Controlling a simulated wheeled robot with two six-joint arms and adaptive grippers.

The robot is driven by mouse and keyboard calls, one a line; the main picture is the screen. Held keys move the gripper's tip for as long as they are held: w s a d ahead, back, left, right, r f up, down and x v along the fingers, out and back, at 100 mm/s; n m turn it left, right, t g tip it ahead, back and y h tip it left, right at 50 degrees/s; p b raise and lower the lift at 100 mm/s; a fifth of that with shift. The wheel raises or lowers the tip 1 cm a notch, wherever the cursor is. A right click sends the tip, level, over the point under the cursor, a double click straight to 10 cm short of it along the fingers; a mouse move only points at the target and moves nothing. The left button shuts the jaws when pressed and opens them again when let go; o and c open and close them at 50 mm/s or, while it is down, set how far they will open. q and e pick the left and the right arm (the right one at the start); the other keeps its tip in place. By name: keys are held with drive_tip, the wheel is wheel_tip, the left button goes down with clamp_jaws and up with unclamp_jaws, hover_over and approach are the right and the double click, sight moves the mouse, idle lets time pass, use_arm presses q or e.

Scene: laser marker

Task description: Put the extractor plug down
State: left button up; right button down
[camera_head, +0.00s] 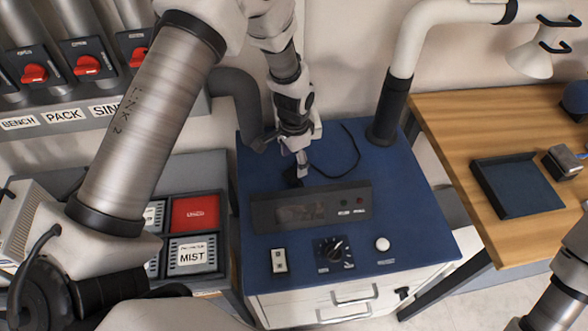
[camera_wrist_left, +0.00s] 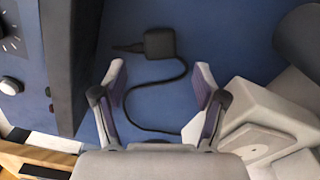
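The extractor plug (camera_wrist_left: 160,43) is a small black block with a dark prong end pointing left. It lies on the blue top of the cabinet (camera_head: 405,190), and its thin black cord (camera_wrist_left: 182,75) curls away from it. In the head view the plug is mostly hidden by my gripper, but the cord (camera_head: 357,150) shows. My left gripper (camera_head: 301,160) is over the blue top behind the control panel. In the wrist view the left gripper (camera_wrist_left: 160,82) is open, with the plug apart from and beyond its fingertips. My right gripper is out of view.
A dark control panel (camera_head: 311,206) rises just in front of the left gripper. A grey hose (camera_head: 236,95) and a white pipe with a black collar (camera_head: 391,105) flank it. A wooden bench (camera_head: 450,120) with a dark tray (camera_head: 517,187) is at right.

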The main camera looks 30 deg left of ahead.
sight(294, 172)
use_arm(q)
wheel_tip(294, 172, up, 8)
drive_tip(key=b, duration=0.1)
drive_tip(key=shift+r, duration=0.15)
